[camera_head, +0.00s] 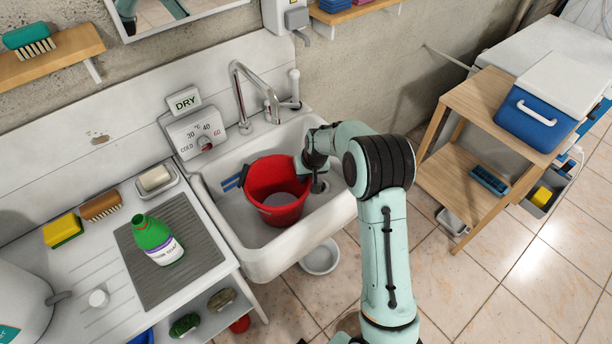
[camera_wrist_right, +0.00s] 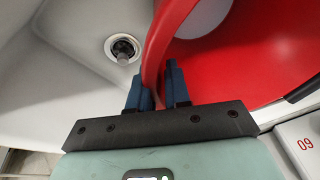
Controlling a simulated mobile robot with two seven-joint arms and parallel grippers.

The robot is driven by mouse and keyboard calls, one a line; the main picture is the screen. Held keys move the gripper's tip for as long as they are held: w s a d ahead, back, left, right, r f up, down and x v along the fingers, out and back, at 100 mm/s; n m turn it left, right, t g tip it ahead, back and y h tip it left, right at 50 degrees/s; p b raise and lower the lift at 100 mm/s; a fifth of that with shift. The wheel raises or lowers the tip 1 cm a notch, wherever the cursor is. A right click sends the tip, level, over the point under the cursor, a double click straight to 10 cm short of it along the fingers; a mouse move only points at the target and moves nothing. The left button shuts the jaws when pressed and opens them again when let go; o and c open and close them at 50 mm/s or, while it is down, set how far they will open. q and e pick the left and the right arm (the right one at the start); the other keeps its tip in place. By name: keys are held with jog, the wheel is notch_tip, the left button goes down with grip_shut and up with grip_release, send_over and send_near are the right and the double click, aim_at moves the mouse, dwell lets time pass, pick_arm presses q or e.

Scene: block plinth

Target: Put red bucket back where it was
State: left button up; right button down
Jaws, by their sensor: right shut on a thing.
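My right gripper (camera_head: 304,171) reaches in from the right at the bucket's rim. In the right wrist view the two dark blue fingers (camera_wrist_right: 160,88) are shut on the bucket's wall (camera_wrist_right: 215,70), one on each side. The sink drain (camera_wrist_right: 123,48) shows to the left of the bucket there. My left gripper is not in view.
The tap (camera_head: 240,95) rises behind the sink. A green soap bottle (camera_head: 158,240) stands on the grey mat at left. A white bowl (camera_head: 320,258) is on the tiled floor below the sink. A wooden shelf unit (camera_head: 462,180) with a blue cool box (camera_head: 535,122) stands at right.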

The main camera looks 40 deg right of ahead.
jog(key=shift+r, duration=0.1)
jog(key=c, duration=1.4)
grip_release()
jog(key=shift+f, duration=0.25)
jog(key=o, duration=0.3)
jog(key=shift+r, duration=0.1)
jog(key=shift+r, duration=0.2)
jog(key=v, duration=1.2)
jog(key=shift+p, duration=0.3)
